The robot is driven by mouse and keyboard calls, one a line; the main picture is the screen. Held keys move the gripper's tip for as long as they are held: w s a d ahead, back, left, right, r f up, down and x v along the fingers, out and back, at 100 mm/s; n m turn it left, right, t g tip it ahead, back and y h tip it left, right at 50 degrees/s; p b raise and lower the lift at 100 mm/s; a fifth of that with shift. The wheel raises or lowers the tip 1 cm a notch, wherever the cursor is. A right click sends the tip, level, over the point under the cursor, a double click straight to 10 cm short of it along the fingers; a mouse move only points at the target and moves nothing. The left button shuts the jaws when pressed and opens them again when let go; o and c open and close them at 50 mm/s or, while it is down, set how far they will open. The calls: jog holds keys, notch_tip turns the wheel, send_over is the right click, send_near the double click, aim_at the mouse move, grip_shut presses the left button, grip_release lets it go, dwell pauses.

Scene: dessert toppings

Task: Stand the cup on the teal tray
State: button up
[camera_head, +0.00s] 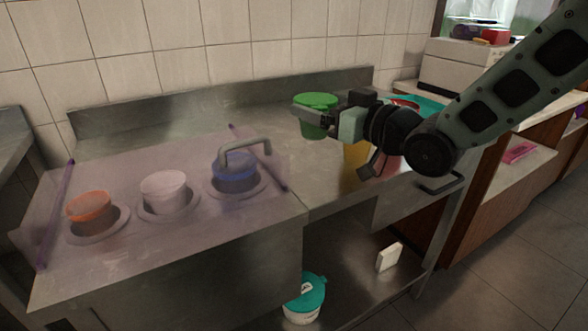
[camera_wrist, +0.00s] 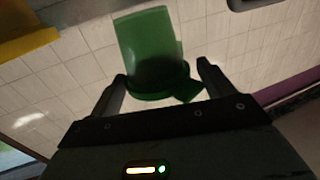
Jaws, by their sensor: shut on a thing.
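My gripper (camera_head: 308,117) is shut on a green cup (camera_head: 317,101), holding it over the steel counter. The cup looks about upright in the head view; I cannot tell whether its base touches the counter. In the wrist view, the cup (camera_wrist: 146,45) sits between the two fingers of my gripper (camera_wrist: 161,84), its wide rim near them. The teal tray (camera_head: 432,104) lies at the counter's right end, behind and to the right of the cup. My arm hides much of it.
A clear purple-edged cover (camera_head: 110,175) with a grey handle lies over orange (camera_head: 90,207), white (camera_head: 164,190) and blue (camera_head: 235,170) tubs at left. A yellow thing (camera_head: 356,157) stands below my wrist. A teal-lidded tub (camera_head: 304,297) sits on the lower shelf.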

jog(key=shift+w+a, duration=0.2)
jog(key=shift+f+b, duration=0.55)
jog(key=shift+f, duration=4.2)
jog(key=shift+f, duration=0.2)
jog(key=o, duration=0.9)
jog(key=shift+r, duration=0.1)
